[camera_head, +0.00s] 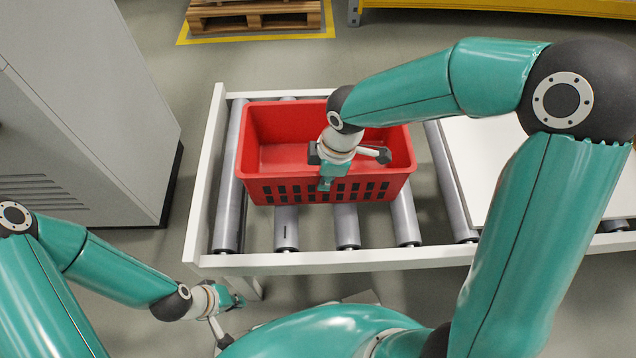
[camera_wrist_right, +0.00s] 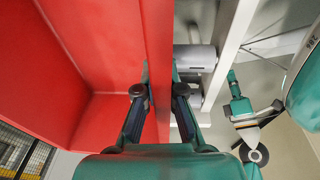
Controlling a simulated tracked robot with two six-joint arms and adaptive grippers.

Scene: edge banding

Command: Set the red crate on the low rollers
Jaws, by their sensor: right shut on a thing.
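The red crate (camera_head: 270,168) is empty and looks upright over the left part of the low rollers (camera_head: 228,200). I cannot tell whether its bottom touches them. My right gripper (camera_head: 327,178) is shut on the crate's near wall, from above. In the right wrist view its fingers (camera_wrist_right: 160,92) stand on either side of the red wall (camera_wrist_right: 158,40). My left gripper (camera_head: 232,302) is low, in front of the roller frame and away from the crate. It also shows in the right wrist view (camera_wrist_right: 236,98); its opening is unclear.
The roller table has a pale raised frame (camera_head: 330,260). A white panel (camera_head: 490,165) lies on the rollers to the right of the crate. A grey cabinet (camera_head: 90,100) stands at the left. A wooden pallet (camera_head: 253,14) lies on the floor behind.

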